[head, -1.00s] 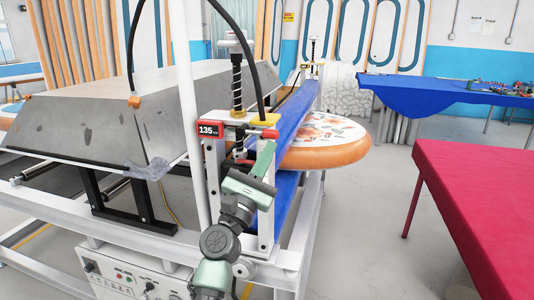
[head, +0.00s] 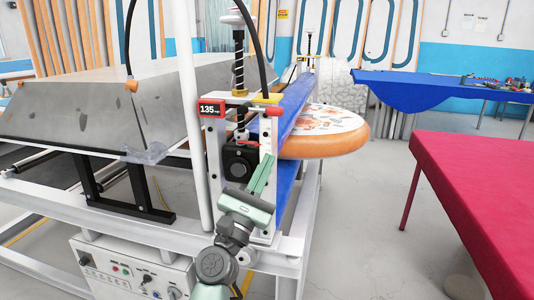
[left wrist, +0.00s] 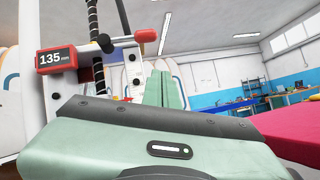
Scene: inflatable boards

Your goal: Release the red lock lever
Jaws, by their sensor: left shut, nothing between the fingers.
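The red lever (head: 273,111) is at the top of the right post of the white press frame, beside the display. In the left wrist view a red-tipped lever (left wrist: 147,36) sticks out at the top of the frame, with a dark knob left of it. My left gripper (head: 264,160) is below the lever in front of the right post, apart from it. Its green fingers (left wrist: 164,90) are shut and empty, pointing up. Whether the lever is locked cannot be told. My right gripper is not in view.
A red display (head: 210,110) reads 135 mm. A red table (head: 470,185) stands right, with clear floor between.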

